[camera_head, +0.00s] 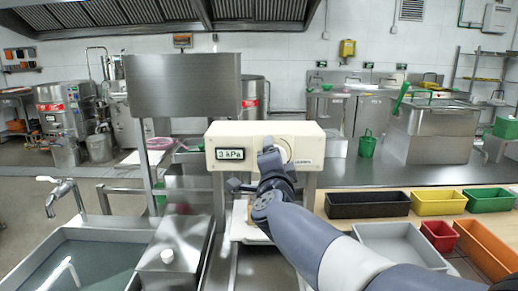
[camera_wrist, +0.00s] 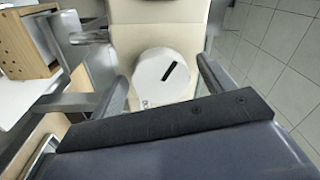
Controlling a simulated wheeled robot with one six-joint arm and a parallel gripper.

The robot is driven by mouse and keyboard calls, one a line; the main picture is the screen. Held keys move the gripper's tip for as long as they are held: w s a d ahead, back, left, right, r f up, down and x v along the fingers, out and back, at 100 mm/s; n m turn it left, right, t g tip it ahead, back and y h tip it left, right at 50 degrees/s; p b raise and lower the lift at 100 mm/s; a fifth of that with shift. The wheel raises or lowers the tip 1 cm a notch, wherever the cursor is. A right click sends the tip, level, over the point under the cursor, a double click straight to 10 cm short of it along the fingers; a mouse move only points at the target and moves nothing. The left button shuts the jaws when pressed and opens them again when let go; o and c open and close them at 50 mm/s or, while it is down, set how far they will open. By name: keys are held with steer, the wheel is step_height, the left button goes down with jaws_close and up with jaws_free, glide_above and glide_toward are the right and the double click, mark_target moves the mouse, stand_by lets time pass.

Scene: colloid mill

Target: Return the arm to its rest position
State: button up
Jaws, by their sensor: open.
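My arm reaches in from the lower right of the head view, and its wrist end stands in front of the cream control box (camera_head: 225,136). The box's display (camera_head: 231,154) reads 3 kPa. In the wrist view my gripper (camera_wrist: 160,82) is open, with one finger on each side of a round white knob (camera_wrist: 150,82) with a black mark. The fingers look apart from the knob, but their depth to it is hard to judge. In the head view the arm hides most of the knob.
A sink with a tap (camera_head: 58,190) is at the left. A black bin (camera_head: 368,205), a yellow bin (camera_head: 438,202), a green bin (camera_head: 488,200), a red bin (camera_head: 440,236) and an orange bin (camera_head: 490,250) stand at the right, near my arm. A steel hopper (camera_head: 183,85) rises left of the box.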

steer(key=shift+s, duration=0.15)
steer(key=s+p, duration=0.1)
steer(key=s, duration=0.9)
steer(key=w+b, duration=0.1)
steer(key=w, duration=0.9)
steer(key=shift+w, duration=0.3)
steer(key=shift+s+d+r+n+g+y+p, duration=0.1)
steer(key=shift+n+y+p, duration=0.2)
steer(key=shift+n+p, duration=3)
steer(key=shift+s+a+f+n+g+y+p, duration=0.1)
steer(key=shift+n+y+p, duration=0.2)
steer(key=shift+n+p, duration=2.95)
steer(key=shift+d+r+n+g+y+p, duration=0.1)
steer(key=shift+n+y+p, duration=0.2)
steer(key=shift+n+p, duration=2.95)
steer(key=n+b, duration=0.3)
